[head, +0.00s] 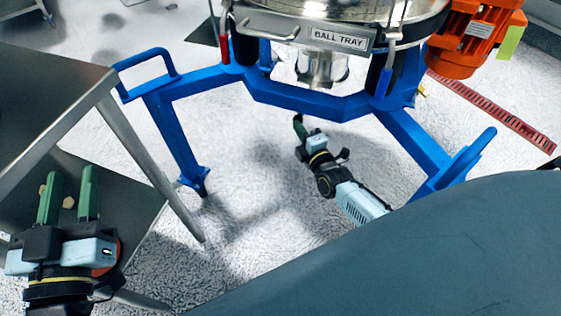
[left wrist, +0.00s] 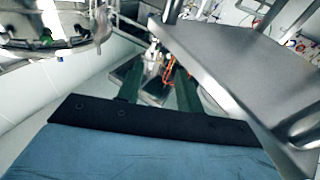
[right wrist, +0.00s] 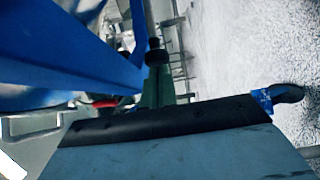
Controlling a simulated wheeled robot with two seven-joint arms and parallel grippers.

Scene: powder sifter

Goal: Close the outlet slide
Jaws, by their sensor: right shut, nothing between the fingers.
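The powder sifter's round steel body (head: 345,14) stands on a blue frame at the top of the head view, with a short metal outlet (head: 322,68) beneath it. I cannot clearly make out the outlet slide or its position. My left gripper (head: 68,195) is open and empty at the lower left.
The blue frame (head: 310,101) has legs and a bent handle around my right arm. A grey metal table (head: 50,85) with a lower shelf is at left. A "BALL TRAY" plate (head: 340,39) and an orange motor (head: 474,38) sit above. The speckled floor is mostly clear.

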